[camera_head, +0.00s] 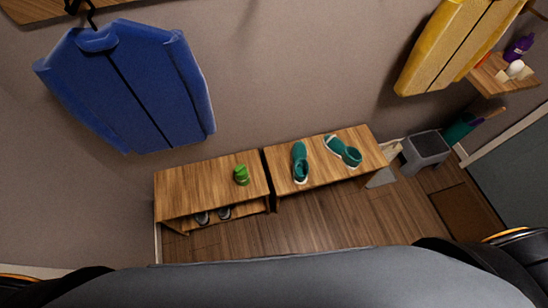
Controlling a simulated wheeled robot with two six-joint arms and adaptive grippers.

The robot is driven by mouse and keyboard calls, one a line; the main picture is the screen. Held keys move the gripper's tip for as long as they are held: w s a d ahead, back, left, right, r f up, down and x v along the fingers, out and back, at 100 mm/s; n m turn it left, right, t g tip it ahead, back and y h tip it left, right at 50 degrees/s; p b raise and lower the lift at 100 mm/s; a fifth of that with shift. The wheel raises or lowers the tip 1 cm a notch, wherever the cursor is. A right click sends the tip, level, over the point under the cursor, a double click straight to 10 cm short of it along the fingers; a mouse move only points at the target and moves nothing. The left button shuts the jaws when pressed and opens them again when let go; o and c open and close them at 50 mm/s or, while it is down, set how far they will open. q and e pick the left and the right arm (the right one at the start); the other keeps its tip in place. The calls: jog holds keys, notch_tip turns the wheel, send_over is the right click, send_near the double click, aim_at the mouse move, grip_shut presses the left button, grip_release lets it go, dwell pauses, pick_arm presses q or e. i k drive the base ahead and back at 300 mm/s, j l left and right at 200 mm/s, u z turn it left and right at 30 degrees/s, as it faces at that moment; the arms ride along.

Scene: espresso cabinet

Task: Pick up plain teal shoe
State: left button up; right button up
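Neither of my grippers is in view.
A small bright green object (241,175) sits on the left wooden bench (190,185), with grey shoes (202,218) on the shelf below. A grey step stool (425,147) stands right of the benches. Blue (125,85) and yellow (440,45) jackets hang above. Floor in front is clear.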

aim_at(300, 167)
jog(key=i+l+u, duration=0.15)
jog(key=l+u, duration=0.6)
jog(key=u, duration=0.15)
jog(key=l+u, duration=0.45)
